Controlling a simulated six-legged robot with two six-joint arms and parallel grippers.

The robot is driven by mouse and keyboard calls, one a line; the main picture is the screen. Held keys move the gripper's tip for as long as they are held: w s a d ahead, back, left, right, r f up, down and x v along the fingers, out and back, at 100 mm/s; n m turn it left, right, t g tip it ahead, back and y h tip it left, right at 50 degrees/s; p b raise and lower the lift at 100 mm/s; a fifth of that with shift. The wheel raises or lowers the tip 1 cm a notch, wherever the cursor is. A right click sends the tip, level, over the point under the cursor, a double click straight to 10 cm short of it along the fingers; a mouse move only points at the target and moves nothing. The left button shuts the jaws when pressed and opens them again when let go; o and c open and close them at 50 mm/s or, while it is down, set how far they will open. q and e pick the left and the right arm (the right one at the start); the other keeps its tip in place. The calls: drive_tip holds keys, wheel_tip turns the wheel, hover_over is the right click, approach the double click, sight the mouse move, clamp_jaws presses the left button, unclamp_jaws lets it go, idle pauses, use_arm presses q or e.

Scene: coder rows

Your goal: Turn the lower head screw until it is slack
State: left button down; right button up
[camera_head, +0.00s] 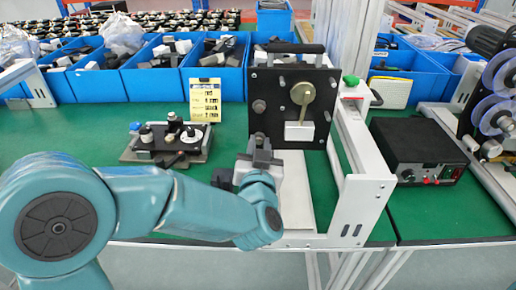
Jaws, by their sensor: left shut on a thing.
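The coder (318,118) has a black upright plate with a brass-coloured round part and a white block on its front. An upper dark round screw (259,106) shows on the left side of the plate. My left gripper (260,144) is at the plate's lower left, directly below that screw. It is shut on the lower head screw, which its fingers mostly hide. How far the screw is turned cannot be seen. My right gripper is not in view.
A small black fixture (168,143) stands on the green bench to the left, with a yellow card (205,100) behind it. A white frame (362,190) and a black control box (416,150) stand to the right. Blue bins (155,80) line the back.

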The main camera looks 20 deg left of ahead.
use_arm(q)
drive_tip(key=n+b, duration=0.1)
drive_tip(key=n, duration=0.1)
drive_tip(key=n+b, duration=0.1)
drive_tip(key=b, duration=0.1)
drive_tip(key=n+b, duration=0.2)
drive_tip(key=shift+f+n, duration=0.3)
drive_tip(key=shift+d+r+n+b, duration=0.1)
drive_tip(key=shift+d+n+b, duration=0.05)
drive_tip(key=shift+n+b, duration=0.2)
drive_tip(key=shift+r+n, duration=0.1)
drive_tip(key=shift+n, duration=0.25)
drive_tip(key=shift+r, duration=0.1)
drive_tip(key=c, duration=1.1)
unclamp_jaws()
